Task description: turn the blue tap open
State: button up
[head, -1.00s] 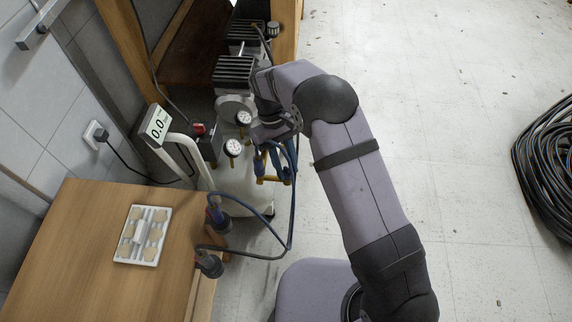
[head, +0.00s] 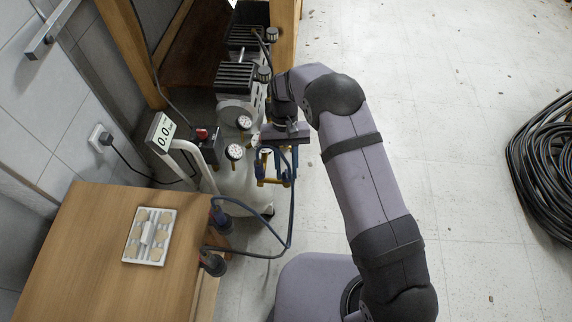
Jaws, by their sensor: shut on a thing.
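The blue tap (head: 266,163) is among blue and brass fittings on the front of the white compressor tank. Its handle is small here and partly covered by my gripper (head: 281,158), so its exact angle is hard to tell. My gripper comes down over the fittings from above, with its wide body lying nearly level across the picture. The jaws are shut on the tap. The fingertips are hard to separate from the blue parts around them.
Blue hose (head: 290,222) loops from the fittings to dark connectors beside the wooden table (head: 90,250). Pressure gauges (head: 235,152) and a display (head: 161,133) reading 0.0 stand left of my gripper. A coiled black hose (head: 548,165) lies far right. Floor between is clear.

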jog(key=shift+w+r+m+y+p, duration=0.1)
jog(key=shift+m+y+p, duration=0.35)
jog(key=shift+m, duration=0.55)
jog(key=o, duration=1)
jog(key=v, duration=0.7)
jog(key=shift+r, duration=0.15)
